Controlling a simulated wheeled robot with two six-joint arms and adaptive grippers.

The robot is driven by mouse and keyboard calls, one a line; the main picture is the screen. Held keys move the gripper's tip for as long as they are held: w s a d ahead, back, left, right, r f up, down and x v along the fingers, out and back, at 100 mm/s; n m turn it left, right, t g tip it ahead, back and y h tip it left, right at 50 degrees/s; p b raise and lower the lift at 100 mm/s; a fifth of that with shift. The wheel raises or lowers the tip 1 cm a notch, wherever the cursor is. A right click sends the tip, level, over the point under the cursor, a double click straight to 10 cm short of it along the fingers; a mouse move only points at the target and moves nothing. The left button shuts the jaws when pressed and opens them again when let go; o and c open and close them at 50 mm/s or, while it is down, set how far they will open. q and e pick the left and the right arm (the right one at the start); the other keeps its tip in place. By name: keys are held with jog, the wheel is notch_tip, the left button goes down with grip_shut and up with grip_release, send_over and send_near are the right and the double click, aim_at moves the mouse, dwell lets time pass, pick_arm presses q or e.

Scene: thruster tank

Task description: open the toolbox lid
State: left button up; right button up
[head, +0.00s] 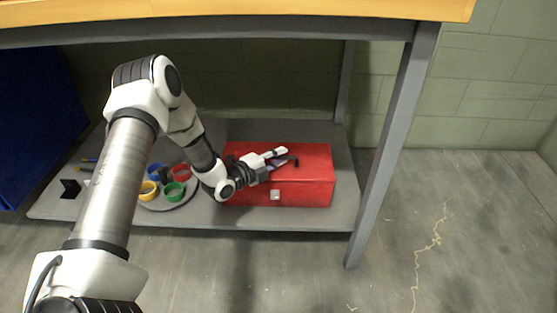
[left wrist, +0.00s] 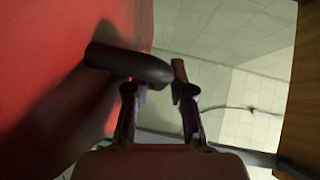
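The red toolbox (head: 312,183) stands on the grey lower shelf under the workbench. Its lid (head: 318,160) is down, and a small pale latch (head: 275,195) shows on its front. My left gripper (head: 282,157) is over the lid, its fingers apart near the dark handle, which is partly hidden in the head view. In the left wrist view the black handle (left wrist: 125,64) stands off the red lid (left wrist: 45,85). Its end overlaps one fingertip and reaches toward the other; the fingers (left wrist: 160,92) look open, and contact is unclear. My right gripper is out of view.
The workbench top (head: 250,10) is above the shelf (head: 335,214), with a grey leg (head: 390,140) right of the toolbox. Left of the toolbox, a round tray holds several coloured rings, including a green one (head: 173,191). Floor at right is clear.

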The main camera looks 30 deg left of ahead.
pick_arm(q)
grip_shut()
